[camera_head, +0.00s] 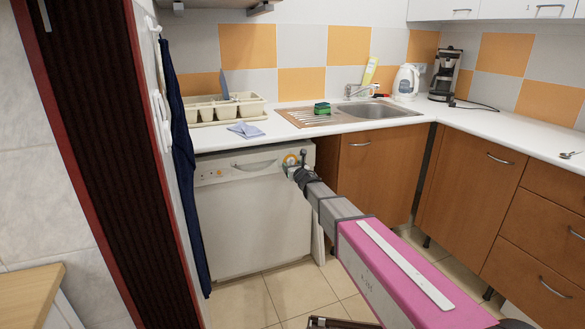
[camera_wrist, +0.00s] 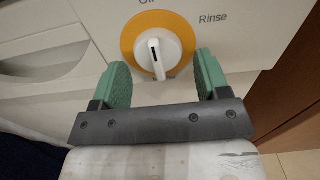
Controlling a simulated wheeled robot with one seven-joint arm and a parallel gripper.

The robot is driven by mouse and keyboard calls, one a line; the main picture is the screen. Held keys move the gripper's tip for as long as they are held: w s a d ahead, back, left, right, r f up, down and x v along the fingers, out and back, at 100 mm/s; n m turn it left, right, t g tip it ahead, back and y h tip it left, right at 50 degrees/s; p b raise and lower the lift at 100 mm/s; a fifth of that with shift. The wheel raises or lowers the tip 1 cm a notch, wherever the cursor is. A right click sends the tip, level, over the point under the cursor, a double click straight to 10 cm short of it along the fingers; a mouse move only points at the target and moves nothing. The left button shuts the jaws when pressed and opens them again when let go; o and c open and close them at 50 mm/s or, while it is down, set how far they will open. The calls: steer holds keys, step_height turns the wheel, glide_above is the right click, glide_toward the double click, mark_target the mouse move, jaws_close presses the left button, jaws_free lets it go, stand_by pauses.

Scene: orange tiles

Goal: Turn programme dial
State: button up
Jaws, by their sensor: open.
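The programme dial (camera_wrist: 172,54) is a white knob with a black-marked grip on an orange ring, in the upper middle of the wrist view. "Rinse" is printed to its right, and a partly cut-off label stands above it. In the head view the dial (camera_head: 291,159) is at the upper right of the white dishwasher's (camera_head: 250,222) front, partly hidden by my gripper. My gripper (camera_wrist: 162,80) is open, with one green finger to the lower left of the dial and one to the lower right. The fingers look apart from the knob; contact cannot be told.
The dishwasher handle (camera_head: 254,165) lies left of the dial. A wooden cabinet (camera_head: 375,175) stands close on the right. A dark blue cloth (camera_head: 180,170) hangs at the left. The counter above holds a dish rack (camera_head: 215,108) and a blue cloth (camera_head: 245,130).

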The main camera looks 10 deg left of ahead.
steer(key=v, duration=1)
steer(key=shift+s, duration=0.35)
steer(key=shift+d, duration=0.2)
steer(key=s+d+f+m+g+h, duration=0.2)
steer(key=s+d+f+m+h, duration=0.15)
steer(key=d+m, duration=0.45)
steer(key=s+d+f+m+g+h, duration=0.2)
steer(key=s+d+f+m+h, duration=0.15)
steer(key=d+m, duration=0.45)
steer(key=s+d+f+m+g+h, duration=0.25)
steer(key=d+f+m, duration=0.25)
steer(key=d+m, duration=0.3)
steer(key=s+d+f+m+g, duration=0.2)
steer(key=s+d+m+g, duration=0.2)
steer(key=s+m, duration=0.5)
steer(key=s+d+f+m+g, duration=0.2)
steer(key=s+d+m+g, duration=0.2)
steer(key=s+m, duration=0.5)
steer(key=shift+s+d+f+m+g, duration=0.35)
steer(key=shift+s+d, duration=0.55)
steer(key=shift+d, duration=0.2)
